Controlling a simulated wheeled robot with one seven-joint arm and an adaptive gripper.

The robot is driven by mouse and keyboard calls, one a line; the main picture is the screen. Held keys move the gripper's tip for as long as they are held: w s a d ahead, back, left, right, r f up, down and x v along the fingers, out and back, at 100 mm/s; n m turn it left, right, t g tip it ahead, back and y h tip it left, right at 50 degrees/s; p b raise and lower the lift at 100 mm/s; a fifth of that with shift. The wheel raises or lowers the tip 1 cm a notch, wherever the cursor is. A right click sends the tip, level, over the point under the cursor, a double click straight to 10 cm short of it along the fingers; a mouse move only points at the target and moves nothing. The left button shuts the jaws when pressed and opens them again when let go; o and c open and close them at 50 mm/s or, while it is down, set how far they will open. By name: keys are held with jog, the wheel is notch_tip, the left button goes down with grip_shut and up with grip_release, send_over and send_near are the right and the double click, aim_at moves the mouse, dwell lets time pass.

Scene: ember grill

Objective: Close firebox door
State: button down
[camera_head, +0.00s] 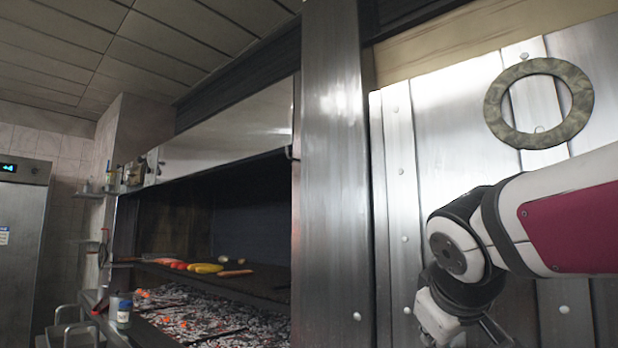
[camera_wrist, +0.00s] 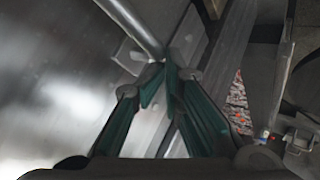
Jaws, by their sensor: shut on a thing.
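In the wrist view, my gripper (camera_wrist: 166,75) has its green-padded fingers closed in around the lower end of a round metal bar handle (camera_wrist: 133,24). The exact contact is partly hidden by the fingers. The handle is fixed to a shiny steel panel (camera_wrist: 50,70), which looks like the firebox door. In the head view, a riveted steel panel (camera_head: 435,130) stands behind my arm at the right and may be the same door. My fingers lie below that picture's edge. The open grill chamber (camera_head: 245,215) shows left of the steel post, with glowing embers low inside.
A steel post (camera_head: 332,180) stands between the chamber and the riveted panel. A rack inside (camera_head: 265,282) carries several vegetables above the embers (camera_head: 175,315). A bottle (camera_head: 122,309) stands on the front ledge. A stone-like ring (camera_head: 497,105) is on the riveted panel.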

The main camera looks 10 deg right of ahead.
jog(key=shift+s+d+f+b, duration=0.15)
jog(key=shift+f+b, duration=0.4)
jog(key=shift+f, duration=0.75)
jog(key=shift+r, duration=0.1)
